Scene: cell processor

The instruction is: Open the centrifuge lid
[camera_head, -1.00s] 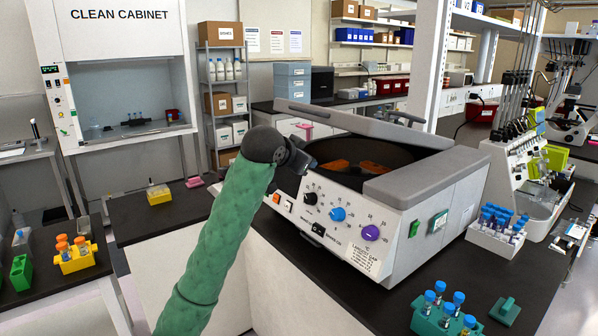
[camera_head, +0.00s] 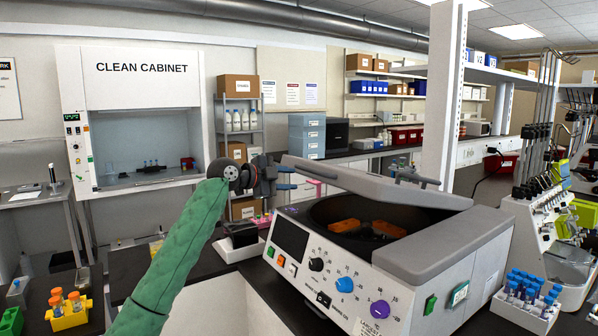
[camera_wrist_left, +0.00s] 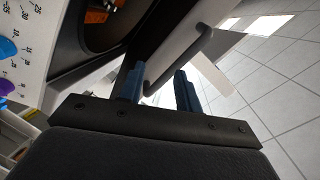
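The centrifuge (camera_head: 370,270) is a grey and white box with dials on its front. Its lid (camera_head: 350,178) is a grey slab tilted up over the far side of the dark bowl (camera_head: 335,212), where orange parts show. The lid carries a bar handle (camera_head: 415,178). My left gripper (camera_head: 288,178) is open at the lid's left end, its blue fingers pointing right. In the left wrist view, the fingers (camera_wrist_left: 160,85) are apart and the handle (camera_wrist_left: 190,52) runs close in front of them; I cannot tell whether they touch it. My right gripper is out of view.
A rack of blue-capped tubes (camera_head: 527,297) stands right of the centrifuge. A yellow rack (camera_head: 68,312) with orange-capped tubes is at the lower left. A white pillar (camera_head: 440,120) rises behind the centrifuge. A small black and white device (camera_head: 238,240) sits on the bench beyond my left arm.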

